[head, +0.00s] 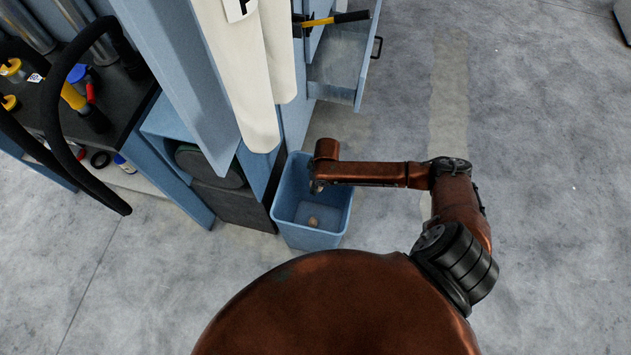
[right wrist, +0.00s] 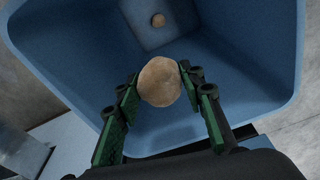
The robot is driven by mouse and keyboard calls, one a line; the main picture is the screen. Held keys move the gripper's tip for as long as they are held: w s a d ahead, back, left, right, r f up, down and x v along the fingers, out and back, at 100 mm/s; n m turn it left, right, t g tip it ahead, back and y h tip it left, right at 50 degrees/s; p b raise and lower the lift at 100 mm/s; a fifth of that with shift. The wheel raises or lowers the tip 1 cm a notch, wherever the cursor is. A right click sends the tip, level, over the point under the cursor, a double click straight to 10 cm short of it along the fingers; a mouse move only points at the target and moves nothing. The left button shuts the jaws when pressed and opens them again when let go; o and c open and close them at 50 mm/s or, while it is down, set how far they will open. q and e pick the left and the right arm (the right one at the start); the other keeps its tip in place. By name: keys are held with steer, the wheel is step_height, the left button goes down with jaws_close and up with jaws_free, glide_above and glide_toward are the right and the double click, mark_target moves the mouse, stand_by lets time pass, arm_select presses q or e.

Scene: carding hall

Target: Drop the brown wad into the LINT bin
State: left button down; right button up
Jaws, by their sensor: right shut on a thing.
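The blue bin (head: 308,238) stands on the floor beside the blue cabinet; no LINT lettering is readable on it. Its inside fills most of the right wrist view (right wrist: 245,55). My right gripper (head: 317,187) is over the bin's opening, pointing down into it. In the right wrist view its green-padded fingers are shut on a brown wad (right wrist: 160,82), held above the bin's floor. My left gripper is out of view.
An open drawer (head: 338,75) with a yellow-and-black handled tool (head: 335,19) sticks out behind the bin. Pale hanging cloth (head: 240,80) and a dark bench with tools (head: 75,115) are at the left.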

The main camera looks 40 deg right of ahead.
steer(key=shift+r, duration=0.15)
steer(key=o, duration=1)
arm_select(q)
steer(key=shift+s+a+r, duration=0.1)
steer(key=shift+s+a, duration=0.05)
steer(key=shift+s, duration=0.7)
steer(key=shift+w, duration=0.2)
arm_select(e)
steer(key=r, duration=0.4)
steer(key=s+r, duration=0.1)
steer(key=r, duration=0.7)
steer(key=shift+s+d, duration=0.15)
steer(key=shift+d, duration=0.2)
steer(key=shift+f, duration=0.1)
